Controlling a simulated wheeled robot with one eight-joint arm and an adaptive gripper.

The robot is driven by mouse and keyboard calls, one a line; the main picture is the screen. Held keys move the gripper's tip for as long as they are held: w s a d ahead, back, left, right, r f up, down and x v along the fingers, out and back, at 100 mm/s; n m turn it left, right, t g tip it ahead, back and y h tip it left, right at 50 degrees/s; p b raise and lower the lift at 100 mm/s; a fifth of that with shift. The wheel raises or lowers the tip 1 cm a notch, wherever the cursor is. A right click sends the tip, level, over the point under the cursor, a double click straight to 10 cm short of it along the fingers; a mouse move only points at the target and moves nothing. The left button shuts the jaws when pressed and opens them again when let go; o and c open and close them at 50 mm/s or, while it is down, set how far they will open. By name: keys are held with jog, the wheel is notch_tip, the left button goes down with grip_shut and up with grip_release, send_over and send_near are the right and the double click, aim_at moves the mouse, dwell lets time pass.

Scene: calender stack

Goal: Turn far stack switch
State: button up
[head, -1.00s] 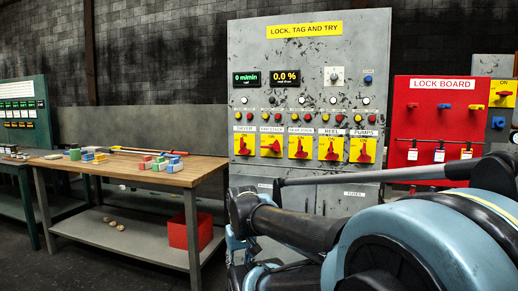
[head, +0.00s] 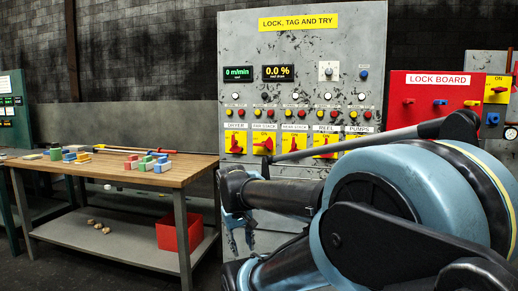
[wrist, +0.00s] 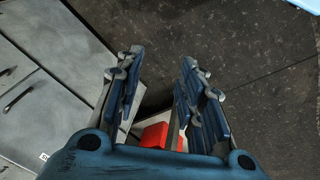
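The far stack switch (head: 264,140) is a red handle on a yellow plate, second from the left in the row on the grey "LOCK, TAG AND TRY" panel (head: 305,60). In the head view my gripper (head: 240,236) hangs below the switch row, apart from the switches. The switch does not show in the wrist view.
A wooden workbench (head: 185,176) with coloured blocks stands left of the panel, a red bin (head: 180,231) on its lower shelf. The red lock board (head: 436,92) is at the right. My arm covers the panel's lower right. Cabinet doors (wrist: 38,85) show left in the wrist view.

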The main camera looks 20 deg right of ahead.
jog(key=w+d+r+h, duration=0.4)
jog(key=w+d+r, duration=0.3)
jog(key=w+r, duration=0.3)
jog(key=n+t+h, duration=0.1)
jog(key=n+h, duration=0.1)
jog(key=h, duration=1)
send_near(257, 145)
jog(key=d, duration=0.3)
jog(key=w+d, duration=0.1)
jog(key=d, duration=0.3)
jog(key=w+d, duration=0.1)
jog(key=d, duration=0.3)
jog(key=shift+w+d, duration=0.15)
jog(key=shift+d, duration=0.05)
